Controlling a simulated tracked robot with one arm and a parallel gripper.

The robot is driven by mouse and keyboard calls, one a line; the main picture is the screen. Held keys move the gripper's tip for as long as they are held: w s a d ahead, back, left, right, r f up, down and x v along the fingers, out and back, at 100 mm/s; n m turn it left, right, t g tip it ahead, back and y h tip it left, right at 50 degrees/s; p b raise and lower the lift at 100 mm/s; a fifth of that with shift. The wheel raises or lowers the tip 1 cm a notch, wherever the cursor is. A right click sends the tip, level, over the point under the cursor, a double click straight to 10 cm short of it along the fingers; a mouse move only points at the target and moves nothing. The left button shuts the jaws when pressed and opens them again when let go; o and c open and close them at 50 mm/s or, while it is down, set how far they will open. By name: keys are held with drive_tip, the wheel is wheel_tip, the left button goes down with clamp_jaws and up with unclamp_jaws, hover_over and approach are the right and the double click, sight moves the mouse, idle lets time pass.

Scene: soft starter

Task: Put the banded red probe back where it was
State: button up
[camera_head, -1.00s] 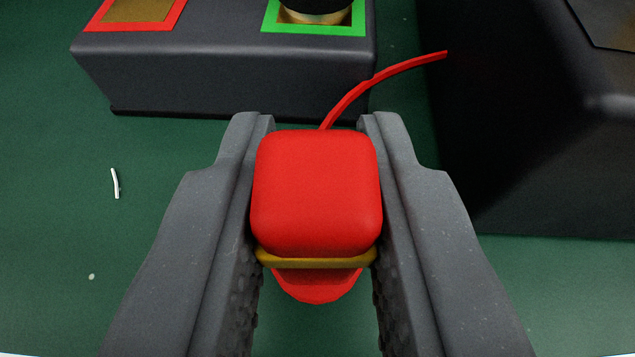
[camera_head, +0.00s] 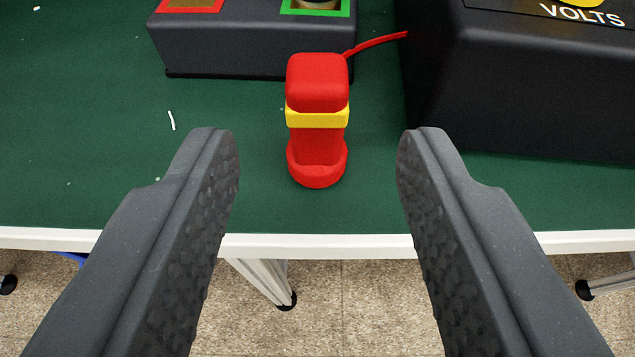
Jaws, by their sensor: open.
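The red probe (camera_head: 317,135) with a yellow band stands upright on the green table top, near its front edge. A red lead (camera_head: 376,43) runs from behind its top to the dark box at right. My gripper (camera_head: 317,145) is open and empty. Its two grey fingers are wide apart, one on each side of the probe, with clear gaps and no contact seen.
A dark block (camera_head: 255,50) with red-framed and green-framed spots stands behind the probe. A large black box (camera_head: 525,95) marked VOLTS stands at right. The white table edge (camera_head: 330,246) is in front, with floor below. The left of the table is mostly clear.

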drive_tip(key=shift+v, duration=2.75)
drive_tip(key=a+r+h, duration=0.1)
drive_tip(key=a+r, duration=0.1)
drive_tip(key=r, duration=1.1)
drive_tip(key=a+r+h, duration=0.2)
drive_tip(key=a+r, duration=0.1)
drive_tip(key=r, duration=1)
drive_tip(key=s+a+r+t+y, duration=0.1)
drive_tip(key=s+a+r, duration=0.4)
drive_tip(key=a+r, duration=0.2)
drive_tip(key=s+a+r+y, duration=0.1)
drive_tip(key=s+a+r, duration=0.5)
drive_tip(key=r, duration=0.6)
drive_tip(key=shift+a+r+t+y, duration=0.3)
drive_tip(key=shift+a+t, duration=0.1)
drive_tip(key=shift+a, duration=0.5)
drive_tip(key=shift+p, duration=0.35)
